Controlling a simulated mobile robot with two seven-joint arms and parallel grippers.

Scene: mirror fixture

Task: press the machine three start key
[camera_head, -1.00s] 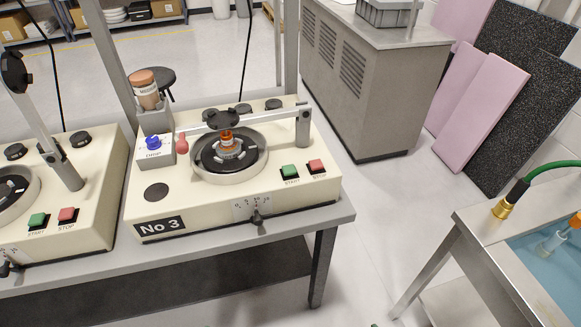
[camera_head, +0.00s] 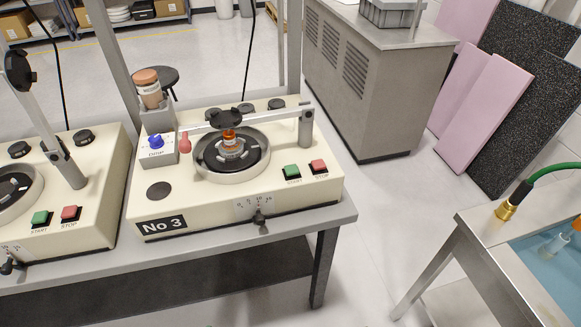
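Machine three (camera_head: 240,204) is a cream box marked "No 3" (camera_head: 163,225) standing on the grey bench. Its green start key (camera_head: 291,171) is at the front right of the top, labelled START. A red stop key (camera_head: 318,166) sits to its right. A round bowl (camera_head: 231,176) holds an orange and clear piece (camera_head: 230,145), with a dark pad on the lowered arm (camera_head: 226,119) above it. Neither of my grippers shows in the view.
A second cream machine (camera_head: 97,237) stands to the left, with its own green and red keys and a raised arm. A steel table (camera_head: 485,230) with a brass-ended green hose (camera_head: 508,207) is at the lower right. Open floor lies between bench and table.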

